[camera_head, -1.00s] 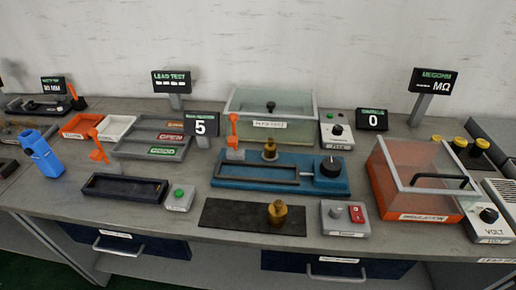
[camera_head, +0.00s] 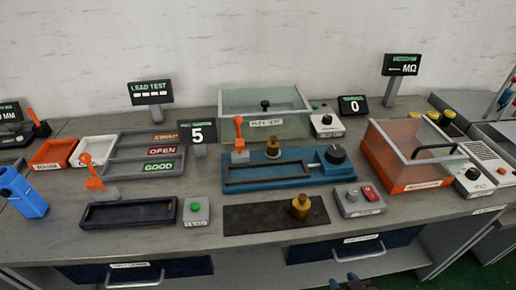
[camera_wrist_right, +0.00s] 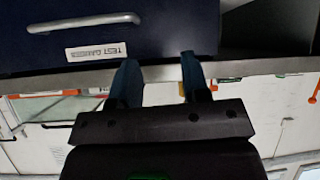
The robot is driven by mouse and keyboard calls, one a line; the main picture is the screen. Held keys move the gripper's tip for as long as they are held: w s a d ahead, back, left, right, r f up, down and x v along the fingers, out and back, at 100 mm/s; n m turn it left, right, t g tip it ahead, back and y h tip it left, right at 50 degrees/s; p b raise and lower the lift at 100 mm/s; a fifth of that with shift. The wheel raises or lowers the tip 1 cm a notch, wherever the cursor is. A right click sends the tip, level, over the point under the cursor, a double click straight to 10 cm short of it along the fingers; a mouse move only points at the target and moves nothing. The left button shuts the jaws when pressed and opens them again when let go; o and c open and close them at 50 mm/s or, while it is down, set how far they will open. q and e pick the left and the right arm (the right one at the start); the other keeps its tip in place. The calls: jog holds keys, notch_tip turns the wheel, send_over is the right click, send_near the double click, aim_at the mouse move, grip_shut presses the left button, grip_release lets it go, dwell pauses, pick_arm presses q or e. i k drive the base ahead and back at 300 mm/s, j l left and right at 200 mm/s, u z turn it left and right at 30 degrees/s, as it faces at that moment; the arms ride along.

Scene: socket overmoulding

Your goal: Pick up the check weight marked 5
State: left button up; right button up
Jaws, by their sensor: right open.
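One brass weight (camera_head: 300,207) stands upright on the right part of a black mat (camera_head: 250,219) near the bench's front edge. A second brass weight (camera_head: 273,148) stands on the blue fixture (camera_head: 240,186) behind it. No number is readable on either weight. My right gripper (camera_head: 345,284) shows only its tips at the bottom edge of the head view, in front of the bench and apart from both weights. In the right wrist view my right gripper (camera_wrist_right: 160,80) is open and empty, facing a dark drawer and the bench edge. My left gripper is not in view.
A grey box with red and grey buttons (camera_head: 359,200) stands right of the mat. A black tray (camera_head: 130,213) and a green-button box (camera_head: 196,211) stand left of it. Drawers with handles (camera_head: 360,250) lie below the bench edge. An orange clear-lidded box (camera_head: 385,165) stands at right.

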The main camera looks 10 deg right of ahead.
aim_at(273, 144)
jog(key=j, duration=0.75)
jog(key=i+j, duration=0.1)
jog(key=j, duration=0.6)
